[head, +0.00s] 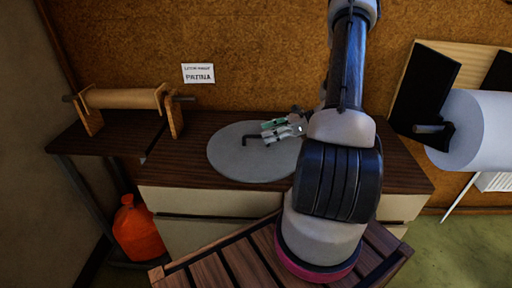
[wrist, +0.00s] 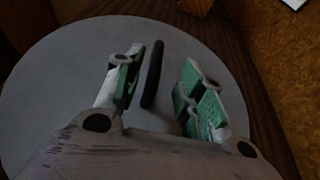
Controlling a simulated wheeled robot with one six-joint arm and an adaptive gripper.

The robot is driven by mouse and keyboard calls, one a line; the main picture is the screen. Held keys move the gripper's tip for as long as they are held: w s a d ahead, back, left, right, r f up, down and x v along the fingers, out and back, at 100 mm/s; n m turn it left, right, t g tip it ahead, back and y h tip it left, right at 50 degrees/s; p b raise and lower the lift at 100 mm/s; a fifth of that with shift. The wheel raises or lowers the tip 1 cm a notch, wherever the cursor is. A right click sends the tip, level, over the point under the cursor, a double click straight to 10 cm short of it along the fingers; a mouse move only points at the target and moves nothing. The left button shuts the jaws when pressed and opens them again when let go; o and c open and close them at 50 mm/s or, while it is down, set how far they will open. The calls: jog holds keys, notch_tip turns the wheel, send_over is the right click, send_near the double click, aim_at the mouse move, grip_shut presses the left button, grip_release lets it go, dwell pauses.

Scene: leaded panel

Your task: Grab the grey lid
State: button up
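The grey lid (head: 232,160) is a large flat round disc lying on the dark wood counter top. It also fills much of the wrist view (wrist: 45,85). A thin dark handle (head: 262,139) stands up from it; in the wrist view the handle (wrist: 153,74) shows between my two fingers, nearer the left one. My gripper (head: 284,130) is over the lid from the right, its fingers with green pads apart. The wrist view shows my gripper (wrist: 160,85) open, with gaps on both sides of the handle. My arm hides the lid's right part in the head view.
The dark counter (head: 202,127) has free room left of the lid. A wooden roller on a stand (head: 122,98) is at the left. A large white roll (head: 478,130) is at the right. A cork wall with a "PATINA" sign (head: 198,74) is behind.

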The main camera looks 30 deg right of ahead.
aim_at(256, 137)
jog(key=x, duration=0.5)
jog(key=shift+a, duration=0.35)
grip_shut()
